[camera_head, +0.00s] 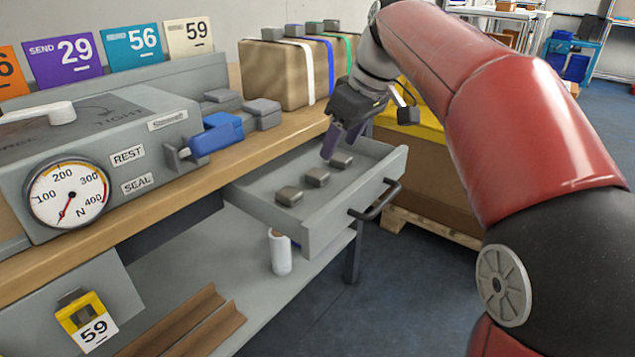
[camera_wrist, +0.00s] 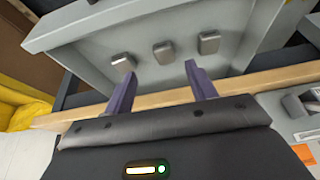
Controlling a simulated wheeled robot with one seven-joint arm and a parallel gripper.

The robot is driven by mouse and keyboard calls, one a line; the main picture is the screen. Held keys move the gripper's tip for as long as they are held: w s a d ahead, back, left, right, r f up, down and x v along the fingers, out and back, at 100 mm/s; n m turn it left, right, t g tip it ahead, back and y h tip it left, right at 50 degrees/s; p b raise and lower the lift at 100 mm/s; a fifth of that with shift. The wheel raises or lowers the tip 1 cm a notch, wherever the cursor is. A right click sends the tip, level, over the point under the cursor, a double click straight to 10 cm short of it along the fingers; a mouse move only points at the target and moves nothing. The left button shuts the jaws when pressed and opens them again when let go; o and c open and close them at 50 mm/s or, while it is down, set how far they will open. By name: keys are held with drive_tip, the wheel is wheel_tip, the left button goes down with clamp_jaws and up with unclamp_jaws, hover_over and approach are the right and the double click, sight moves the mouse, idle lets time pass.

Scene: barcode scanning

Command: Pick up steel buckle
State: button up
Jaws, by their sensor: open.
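Three grey steel buckles lie in a row in the open drawer: a near one (camera_head: 289,195), a middle one (camera_head: 316,177) and a far one (camera_head: 341,160). In the wrist view they show as a left buckle (camera_wrist: 123,62), a middle buckle (camera_wrist: 163,52) and a right buckle (camera_wrist: 209,42). My gripper (camera_head: 331,152) is open and empty, with its fingers over the drawer near the far buckle. In the wrist view the fingertips (camera_wrist: 160,73) point toward the buckles and are apart from them.
The grey drawer (camera_head: 310,240) sticks out from under the wooden bench top (camera_head: 150,205), with a dark handle (camera_head: 375,202) in front. A strapped carton (camera_head: 270,75) and a gauge machine (camera_head: 115,165) stand on the bench. A yellow-topped box (camera_head: 415,135) is beyond the drawer.

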sight(317, 173)
drive_tip(key=shift+n, duration=0.4)
drive_tip(key=x, duration=0.2)
drive_tip(key=a+b+x, duration=0.1)
drive_tip(key=x, duration=0.2)
drive_tip(key=b+x, duration=0.1)
drive_tip(key=x, duration=0.2)
drive_tip(key=shift+w+a+r, duration=0.1)
drive_tip(key=shift+w+a, duration=0.1)
drive_tip(key=shift+a, duration=0.05)
drive_tip(key=c, duration=1.1)
